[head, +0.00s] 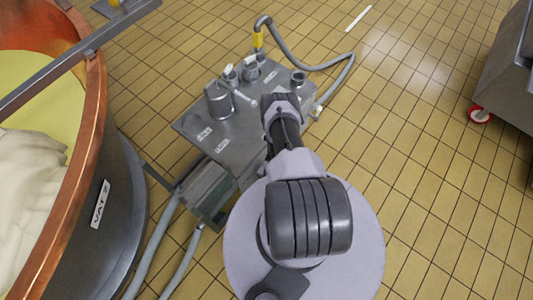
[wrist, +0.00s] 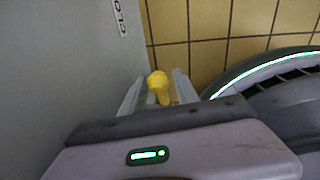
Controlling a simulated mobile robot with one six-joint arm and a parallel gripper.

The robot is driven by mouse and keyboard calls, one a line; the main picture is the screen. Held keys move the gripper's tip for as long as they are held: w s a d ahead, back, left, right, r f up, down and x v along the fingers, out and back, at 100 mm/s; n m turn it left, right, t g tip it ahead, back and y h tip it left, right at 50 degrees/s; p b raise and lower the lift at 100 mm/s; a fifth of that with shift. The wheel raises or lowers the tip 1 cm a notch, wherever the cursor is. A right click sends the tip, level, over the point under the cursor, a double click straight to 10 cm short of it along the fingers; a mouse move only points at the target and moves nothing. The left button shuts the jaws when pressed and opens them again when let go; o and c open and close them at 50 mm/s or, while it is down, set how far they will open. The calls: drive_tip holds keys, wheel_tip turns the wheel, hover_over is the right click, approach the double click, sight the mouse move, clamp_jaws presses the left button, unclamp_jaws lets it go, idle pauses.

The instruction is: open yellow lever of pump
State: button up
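The pump is a grey metal unit (head: 238,138) on the floor in the middle of the head view, with a motor, fittings and small white labels on top. In the wrist view a yellow lever (wrist: 158,88) with a rounded end shows between the two fingers of my gripper (wrist: 156,84). The fingers stand apart on either side of it, with visible gaps, so the gripper is open. In the head view my arm covers the pump's right part, and I cannot make out this lever there. The gripper (head: 280,98) is over the pump's right side.
A copper-rimmed vat (head: 98,120) labelled VAT 2 stands at the left. A grey hose (head: 335,70) with a yellow collar (head: 257,40) loops behind the pump. A grey panel (wrist: 60,60) with a partly visible "CLO" label fills the left wrist view. Tiled floor (head: 450,200) is clear at right.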

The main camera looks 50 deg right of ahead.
clamp_jaws()
idle(1.4)
